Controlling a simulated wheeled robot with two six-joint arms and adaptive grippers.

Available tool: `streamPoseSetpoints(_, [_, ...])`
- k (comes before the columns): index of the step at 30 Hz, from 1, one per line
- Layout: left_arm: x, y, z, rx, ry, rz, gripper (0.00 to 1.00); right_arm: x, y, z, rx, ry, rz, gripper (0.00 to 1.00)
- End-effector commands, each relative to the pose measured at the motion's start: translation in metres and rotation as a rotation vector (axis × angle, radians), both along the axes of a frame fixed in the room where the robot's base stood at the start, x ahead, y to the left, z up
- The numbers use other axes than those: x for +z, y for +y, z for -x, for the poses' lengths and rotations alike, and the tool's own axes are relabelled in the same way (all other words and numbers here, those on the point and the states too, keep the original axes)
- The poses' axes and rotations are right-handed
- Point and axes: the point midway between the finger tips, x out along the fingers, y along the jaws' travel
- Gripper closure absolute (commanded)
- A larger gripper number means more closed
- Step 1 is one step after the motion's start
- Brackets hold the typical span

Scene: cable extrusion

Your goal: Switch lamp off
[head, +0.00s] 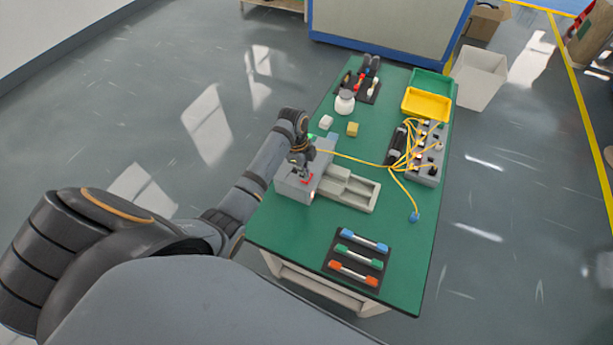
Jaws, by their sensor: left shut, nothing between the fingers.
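A grey box-shaped machine (290,187) stands on the left side of the green table, with a lower grey channel-like part (358,194) reaching to its right. A small pale spot (312,196) shows on the machine's front right corner; I cannot tell if it is the lamp or whether it is lit. A small red part (307,179) shows at the machine's top, just below my left gripper. My left gripper (303,172) is shut and empty, pointing down over the machine; whether it touches is unclear. No switch can be made out. My right gripper is out of view.
The green table (405,270) holds a dark tray with blue, green and red-ended rods (357,257) in front. Yellow cables (360,160) run to a grey connector block (430,165). Green and yellow bins (425,104) and a white jar (344,103) stand farther back.

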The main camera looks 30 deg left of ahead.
Motion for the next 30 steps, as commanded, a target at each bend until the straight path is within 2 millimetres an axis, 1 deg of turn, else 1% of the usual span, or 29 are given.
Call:
streamPoseSetpoints(23, [-0.012,0.000,0.000,0.000,0.002,0.000,1.00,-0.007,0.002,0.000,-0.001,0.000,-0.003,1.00])
streamPoseSetpoints(26, [-0.010,0.000,0.000,0.000,0.001,0.000,1.00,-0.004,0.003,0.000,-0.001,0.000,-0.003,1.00])
streamPoseSetpoints(30, [0.000,0.000,0.000,0.000,0.001,0.000,1.00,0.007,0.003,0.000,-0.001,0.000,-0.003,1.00])
